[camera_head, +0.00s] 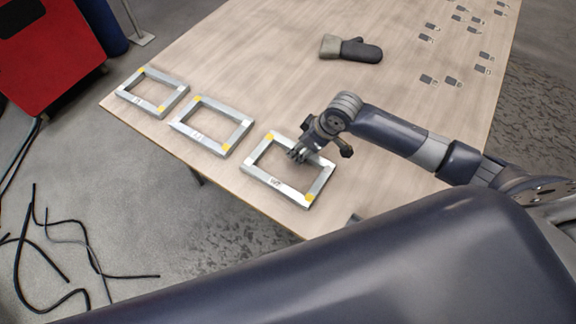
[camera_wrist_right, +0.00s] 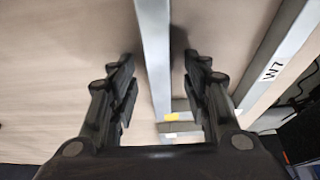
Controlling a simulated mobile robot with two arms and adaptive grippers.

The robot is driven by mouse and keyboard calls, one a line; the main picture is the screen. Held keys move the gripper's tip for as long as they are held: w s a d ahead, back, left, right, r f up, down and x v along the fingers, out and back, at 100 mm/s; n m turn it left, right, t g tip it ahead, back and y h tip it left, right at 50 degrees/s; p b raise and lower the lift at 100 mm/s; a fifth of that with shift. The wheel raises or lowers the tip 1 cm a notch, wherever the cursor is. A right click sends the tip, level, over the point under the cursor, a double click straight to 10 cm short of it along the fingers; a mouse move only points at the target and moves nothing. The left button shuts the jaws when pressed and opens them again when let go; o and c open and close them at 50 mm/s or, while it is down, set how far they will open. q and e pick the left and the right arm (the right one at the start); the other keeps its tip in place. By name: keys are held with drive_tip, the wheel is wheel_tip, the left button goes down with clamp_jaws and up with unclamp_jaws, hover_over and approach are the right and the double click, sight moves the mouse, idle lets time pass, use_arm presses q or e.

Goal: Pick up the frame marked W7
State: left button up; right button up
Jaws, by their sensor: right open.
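The frame marked W7 (camera_head: 290,193) is a silvery metal rectangle with yellow corner patches. It lies flat near the table's front edge, rightmost of three similar frames. In the wrist view its labelled bar (camera_wrist_right: 272,70) reads W7 and lies right of the fingers. My right gripper (camera_head: 297,154) is at the frame's far bar, opposite the label. In the wrist view the right gripper (camera_wrist_right: 159,65) is open, with the far bar (camera_wrist_right: 154,50) between its fingers. A gap shows on both sides of the bar. My left gripper is not in view.
A middle frame (camera_head: 208,144) and a left frame (camera_head: 136,102) lie along the same edge of the wooden table (camera_head: 240,60). A dark glove (camera_head: 352,49) and several small plates (camera_head: 428,79) lie farther back. A red cabinet (camera_head: 50,50) stands left; cables (camera_head: 60,240) lie on the floor.

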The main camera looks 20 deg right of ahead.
drive_tip(key=shift+d+f, duration=0.1)
drive_tip(key=shift+f, duration=0.05)
clamp_jaws()
drive_tip(key=shift+w, duration=0.1)
drive_tip(key=shift+r, duration=0.2)
